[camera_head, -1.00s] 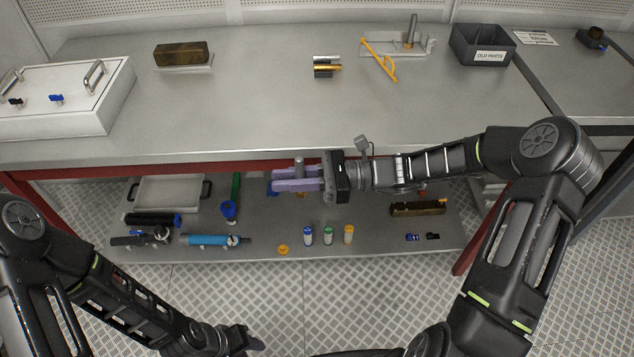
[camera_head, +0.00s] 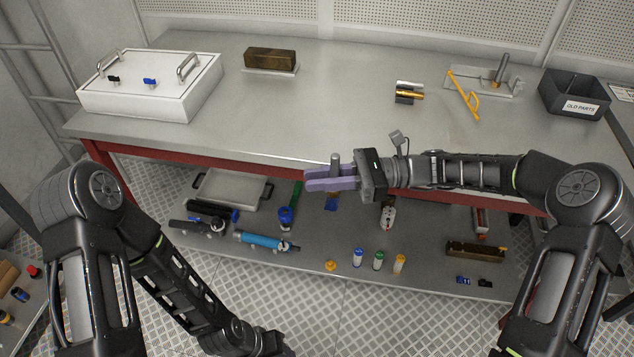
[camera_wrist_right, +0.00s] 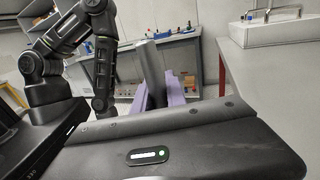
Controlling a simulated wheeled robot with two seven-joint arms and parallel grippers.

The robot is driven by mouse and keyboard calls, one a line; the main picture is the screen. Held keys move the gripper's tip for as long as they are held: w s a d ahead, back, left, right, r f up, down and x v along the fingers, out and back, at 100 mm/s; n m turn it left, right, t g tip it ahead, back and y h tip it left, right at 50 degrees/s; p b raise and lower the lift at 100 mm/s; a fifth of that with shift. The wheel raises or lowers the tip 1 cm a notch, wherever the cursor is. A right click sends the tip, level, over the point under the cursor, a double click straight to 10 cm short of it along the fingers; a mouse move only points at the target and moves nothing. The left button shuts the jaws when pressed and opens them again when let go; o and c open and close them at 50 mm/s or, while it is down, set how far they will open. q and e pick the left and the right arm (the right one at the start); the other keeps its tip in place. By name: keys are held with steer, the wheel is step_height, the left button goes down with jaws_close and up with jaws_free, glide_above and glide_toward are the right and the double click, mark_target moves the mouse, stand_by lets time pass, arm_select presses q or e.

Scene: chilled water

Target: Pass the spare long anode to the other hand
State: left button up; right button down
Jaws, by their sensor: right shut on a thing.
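The spare long anode (camera_head: 335,160) is a grey rod standing roughly upright in my right gripper (camera_head: 332,180). Its top sticks up above the purple fingers; its lower part is hidden. The gripper is shut on it, just in front of the bench's front edge. In the right wrist view the anode (camera_wrist_right: 153,72) rises between the two purple fingers, tilted in the picture. My left gripper (camera_head: 285,348) is low at the bottom edge of the head view, mostly cut off, well below and apart from the anode. Whether it is open or shut does not show.
The bench top (camera_head: 330,110) is mostly clear, with a white lidded box (camera_head: 150,95), a brown block (camera_head: 270,57), an orange-handled tool (camera_head: 462,95) and a dark parts bin (camera_head: 573,98). The lower shelf (camera_head: 320,285) holds a tray, a blue cylinder and several small bottles.

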mark_target(339, 156)
steer(key=d+r, duration=0.1)
steer(key=r, duration=0.2)
steer(key=d+r, duration=0.1)
steer(key=r, duration=0.1)
steer(key=d+r, duration=0.1)
steer(key=r, duration=0.2)
steer(key=shift+d+r, duration=0.35)
steer(key=shift+d, duration=0.05)
arm_select(q)
steer(key=shift+o, duration=0.5)
steer(key=shift+o, duration=0.4)
steer(key=shift+w, duration=0.1)
steer(key=w+d+r+m+t+h, duration=0.15)
steer(key=w+r+t, duration=0.25)
steer(key=w+r, duration=0.6)
steer(key=w+d+r+m+t+h, duration=0.1)
steer(key=w+d+r+m+t, duration=0.25)
steer(key=w+r, duration=0.65)
steer(key=s+d+r+m+t+h, duration=0.1)
steer(key=d+r+m+t+h, duration=0.1)
steer(key=r, duration=1.2)
steer(key=s+d+r+m+t+h, duration=0.1)
steer(key=d+r+m+h, duration=0.2)
steer(key=r, duration=1.1)
steer(key=shift+d+m+t+h, duration=0.35)
steer(key=shift+m+h, duration=0.35)
steer(key=shift+h, duration=0.15)
steer(key=shift+w+d, duration=0.1)
steer(key=shift+w, duration=0.05)
